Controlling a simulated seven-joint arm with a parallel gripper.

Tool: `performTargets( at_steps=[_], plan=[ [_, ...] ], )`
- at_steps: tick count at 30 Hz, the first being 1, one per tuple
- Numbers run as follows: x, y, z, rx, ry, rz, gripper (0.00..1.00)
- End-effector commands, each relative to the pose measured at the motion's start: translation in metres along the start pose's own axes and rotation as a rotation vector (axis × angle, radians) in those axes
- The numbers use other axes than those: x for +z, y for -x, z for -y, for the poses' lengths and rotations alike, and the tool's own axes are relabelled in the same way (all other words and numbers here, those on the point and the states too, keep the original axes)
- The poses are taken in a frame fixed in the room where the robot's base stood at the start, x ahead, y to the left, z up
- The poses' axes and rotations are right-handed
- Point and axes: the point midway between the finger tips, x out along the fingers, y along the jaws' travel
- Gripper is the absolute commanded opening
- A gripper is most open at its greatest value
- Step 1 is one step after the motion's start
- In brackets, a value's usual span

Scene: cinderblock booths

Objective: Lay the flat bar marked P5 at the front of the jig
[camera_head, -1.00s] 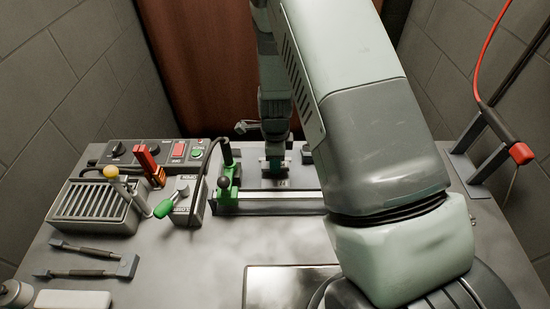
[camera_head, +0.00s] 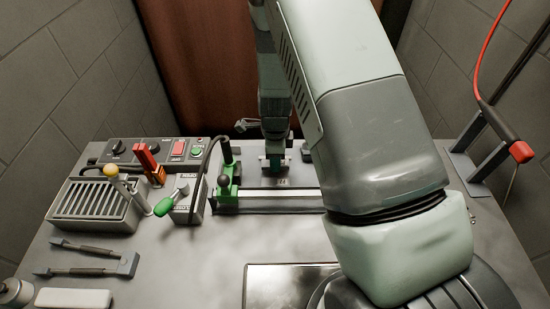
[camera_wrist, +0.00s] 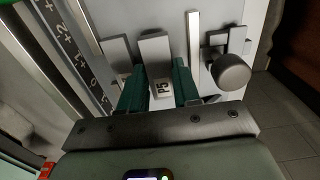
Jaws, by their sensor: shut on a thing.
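The flat bar marked P5 (camera_wrist: 156,48) is pale grey with a black-on-white label and lies between my green fingers in the wrist view. My gripper (camera_wrist: 161,76) is shut on its labelled end. In the head view, my gripper (camera_head: 275,165) is at the back middle of the bench, behind a silver rail, and the bar cannot be made out there. The wrist view shows a grey plate (camera_wrist: 174,18) under the bar; whether they touch is unclear. The likely jig, with a green clamp (camera_head: 227,183) and a silver rail (camera_head: 268,201), stands at the back; my arm hides its right part.
Another pale bar (camera_wrist: 118,52) is left of P5, with a thin upright strip (camera_wrist: 192,48) and dark knob (camera_wrist: 229,72) right of it. A numbered scale (camera_wrist: 72,45) runs at left. A control box (camera_head: 187,200) stands left of the clamp.

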Motion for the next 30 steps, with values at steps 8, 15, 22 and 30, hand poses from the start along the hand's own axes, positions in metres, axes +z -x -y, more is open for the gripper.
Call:
performTargets(
  at_steps=[8,15,22,30],
  plan=[
    [0.0,-0.004,0.0,0.0,0.0,0.0,0.0],
    [0.001,-0.011,0.0,0.0,0.0,0.0,0.0],
    [0.001,-0.012,0.0,-0.001,0.0,0.001,0.0],
    [0.001,-0.012,0.0,-0.001,0.0,0.0,0.0]
  ],
)
